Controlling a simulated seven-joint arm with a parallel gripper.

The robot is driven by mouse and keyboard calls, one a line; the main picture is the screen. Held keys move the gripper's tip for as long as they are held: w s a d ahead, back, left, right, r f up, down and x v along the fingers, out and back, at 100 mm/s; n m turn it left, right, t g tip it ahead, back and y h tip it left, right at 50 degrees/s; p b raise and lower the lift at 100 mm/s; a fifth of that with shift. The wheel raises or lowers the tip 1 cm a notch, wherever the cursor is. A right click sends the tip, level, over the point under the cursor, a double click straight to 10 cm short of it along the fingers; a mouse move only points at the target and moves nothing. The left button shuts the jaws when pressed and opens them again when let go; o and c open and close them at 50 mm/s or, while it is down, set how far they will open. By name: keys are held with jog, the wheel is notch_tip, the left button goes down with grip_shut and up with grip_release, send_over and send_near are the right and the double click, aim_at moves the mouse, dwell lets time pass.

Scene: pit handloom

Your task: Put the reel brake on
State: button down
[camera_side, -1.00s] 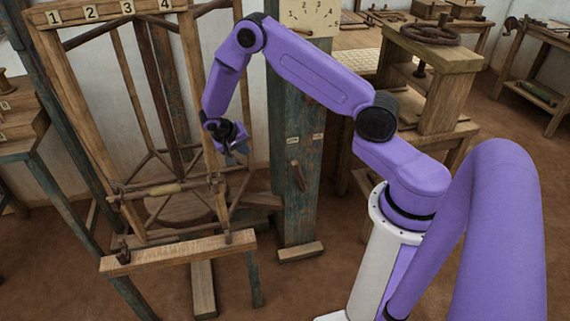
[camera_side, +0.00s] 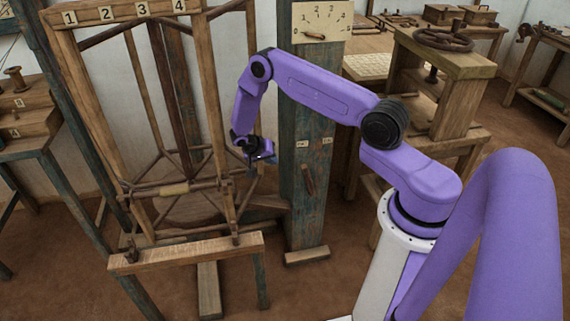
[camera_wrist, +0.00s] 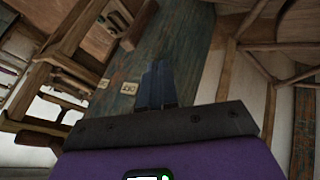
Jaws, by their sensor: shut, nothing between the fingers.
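A short wooden lever (camera_side: 308,181) is on the front of the blue-green post (camera_side: 306,225) in the side view, hanging nearly straight down. It looks like the reel brake. Two small labels (camera_side: 302,144) sit above it, too small to read; they also show in the wrist view (camera_wrist: 130,88). I cannot make out the lever in the wrist view. The tall wooden reel frame (camera_side: 225,249) stands left of the post. My gripper (camera_side: 254,166) is shut and empty, left of the post and apart from the lever. Its blue fingers (camera_wrist: 157,84) show against the post in the wrist view.
A numbered dial plate (camera_side: 320,20) tops the post. A bench with a handwheel (camera_side: 443,38) stands to the right. A stand with boxes (camera_side: 28,125) is at the far left. Floor in front of the post is clear.

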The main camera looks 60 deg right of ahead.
jog(key=shift+s+d+f, duration=0.75)
jog(key=shift+d+f, duration=0.45)
jog(key=shift+d, duration=0.15)
jog(key=shift+s+d+f, duration=0.8)
jog(key=shift+d+f, duration=0.4)
jog(key=shift+d, duration=0.15)
jog(key=shift+s+d+f, duration=0.75)
jog(key=shift+d+f, duration=0.45)
jog(key=shift+d, duration=0.15)
